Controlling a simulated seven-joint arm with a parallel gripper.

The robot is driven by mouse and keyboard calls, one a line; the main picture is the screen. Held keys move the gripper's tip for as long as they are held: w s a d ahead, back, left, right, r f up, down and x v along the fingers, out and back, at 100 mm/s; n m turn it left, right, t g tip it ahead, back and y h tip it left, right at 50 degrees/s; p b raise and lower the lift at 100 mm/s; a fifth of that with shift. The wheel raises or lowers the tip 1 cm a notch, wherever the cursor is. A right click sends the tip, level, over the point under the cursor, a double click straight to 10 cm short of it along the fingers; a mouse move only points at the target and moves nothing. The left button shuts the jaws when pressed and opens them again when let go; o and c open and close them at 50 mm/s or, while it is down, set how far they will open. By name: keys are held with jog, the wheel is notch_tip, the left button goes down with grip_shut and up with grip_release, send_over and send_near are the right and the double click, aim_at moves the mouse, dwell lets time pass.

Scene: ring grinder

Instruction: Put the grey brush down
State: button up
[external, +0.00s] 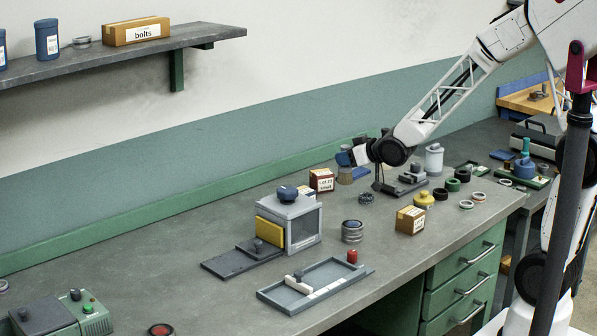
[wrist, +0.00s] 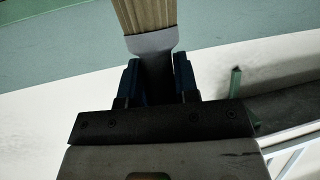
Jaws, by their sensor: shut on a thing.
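My gripper (external: 349,158) is above the back part of the workbench in the external view, with its blue fingers shut on the grey brush. In the wrist view the fingers (wrist: 158,85) close on the two sides of the brush's dark grey handle. The grey brush (wrist: 152,42) has a light grey collar and tan bristles that point away from my gripper. In the external view the brush (external: 344,176) shows mainly as tan bristles below the fingers. I cannot tell whether the bristle tips touch the bench.
To the right are a yellow pot (external: 423,199), several rings and a grey canister (external: 434,160). The bench's left middle is clear.

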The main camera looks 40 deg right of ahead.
aim_at(351, 176)
jog(key=shift+s, duration=0.1)
dwell(0.3)
jog(key=shift+f, duration=3.2)
jog(key=shift+f, duration=1.85)
jog(key=shift+f, duration=0.15)
jog(key=o, duration=0.9)
jog(key=shift+s+r, duration=0.1)
jog(key=shift+r, duration=0.1)
